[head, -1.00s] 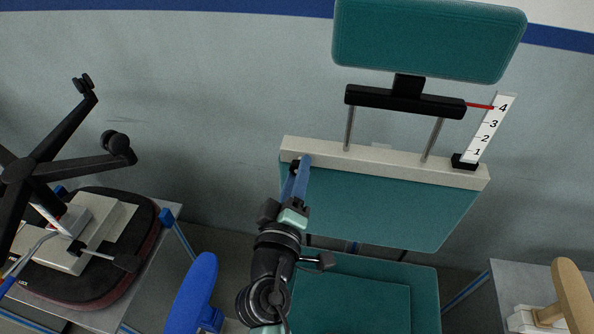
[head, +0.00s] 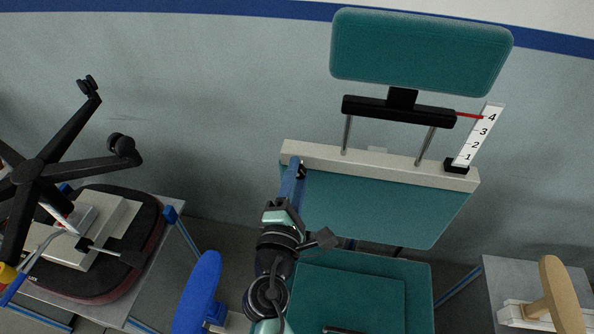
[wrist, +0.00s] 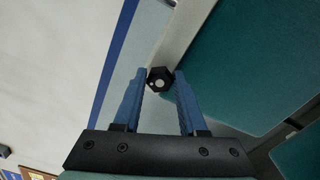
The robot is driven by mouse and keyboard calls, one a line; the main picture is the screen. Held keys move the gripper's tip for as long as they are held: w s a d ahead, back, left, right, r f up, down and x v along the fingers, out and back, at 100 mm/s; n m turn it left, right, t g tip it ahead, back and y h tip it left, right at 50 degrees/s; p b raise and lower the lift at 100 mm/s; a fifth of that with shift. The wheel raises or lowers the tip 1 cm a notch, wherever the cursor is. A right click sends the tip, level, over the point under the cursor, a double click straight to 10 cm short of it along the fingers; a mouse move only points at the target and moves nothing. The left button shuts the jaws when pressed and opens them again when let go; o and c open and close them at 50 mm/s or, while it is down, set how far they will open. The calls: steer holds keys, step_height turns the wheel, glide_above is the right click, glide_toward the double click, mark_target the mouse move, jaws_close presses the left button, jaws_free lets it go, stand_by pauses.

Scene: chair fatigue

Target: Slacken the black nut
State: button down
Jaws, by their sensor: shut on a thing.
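The black nut (wrist: 160,79) is a dark knob with a pale centre, on the left end of the beige crossbar of the teal chair. In the wrist view it sits between the tips of my gripper's two blue fingers (wrist: 160,82), which are shut on it. In the head view my gripper (head: 296,164) reaches up to the bar's left end from below, and the nut (head: 302,172) shows only in part beside the fingers. The crossbar (head: 385,167) carries two metal posts that hold the teal headrest (head: 420,52).
A white scale marked 1 to 4 (head: 478,135) stands at the bar's right end, with a red pointer near 4. A blue armrest (head: 198,292) is at lower left, a tan armrest (head: 560,292) at lower right. An upturned chair base (head: 28,172) lies on a table at left.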

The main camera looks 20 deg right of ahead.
steer(key=n+p, duration=0.2)
steer(key=n, duration=0.3)
steer(key=shift+n, duration=0.3)
stand_by(0.4)
steer(key=shift+c, duration=2.3)
jaws_free()
steer(key=shift+a, duration=0.1)
steer(key=b+v, duration=0.2)
steer(key=v, duration=1.1)
steer(key=shift+b, duration=0.4)
